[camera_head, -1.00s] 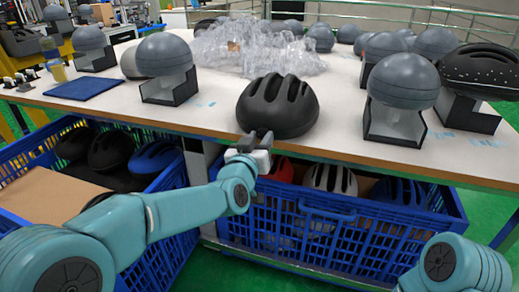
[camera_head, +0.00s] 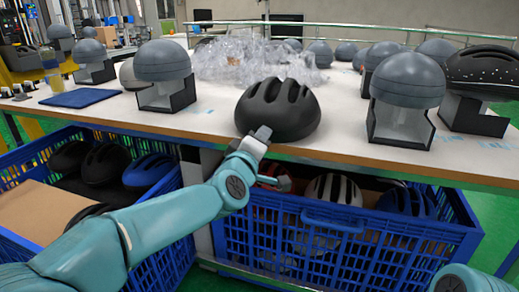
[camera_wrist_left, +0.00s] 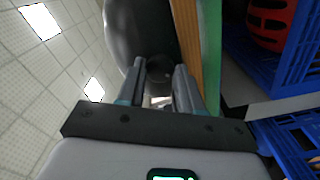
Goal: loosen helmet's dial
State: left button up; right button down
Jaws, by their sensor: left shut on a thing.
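A black helmet (camera_head: 278,110) with long vents rests on the front edge of the white table. My left gripper (camera_head: 263,134) reaches its lower near rim from below. In the left wrist view the two fingers (camera_wrist_left: 159,92) stand a little apart, on either side of a small dark part at the helmet's rim, which I take to be the dial. The dial itself is too dark and too covered to make out clearly. The helmet's dark shell (camera_wrist_left: 128,25) fills the upper middle there. My right gripper is out of view; only a piece of my right arm shows at lower right.
Grey domes on black stands (camera_head: 163,72) (camera_head: 405,90) flank the helmet on the table (camera_head: 340,135). Bubble wrap (camera_head: 255,62) lies behind it. Blue crates (camera_head: 345,240) with helmets stand below the table edge, close under my left arm.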

pick_arm(q)
jog(key=shift+n+b, duration=0.65)
jog(key=shift+n, duration=2.45)
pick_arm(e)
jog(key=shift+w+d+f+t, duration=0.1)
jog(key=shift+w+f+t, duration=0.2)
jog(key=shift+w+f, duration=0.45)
pick_arm(q)
jog(key=shift+r, duration=0.1)
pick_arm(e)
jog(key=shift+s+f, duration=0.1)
pick_arm(q)
jog(key=o, duration=1.1)
jog(key=shift+c, duration=0.2)
jog(key=shift+s, duration=0.1)
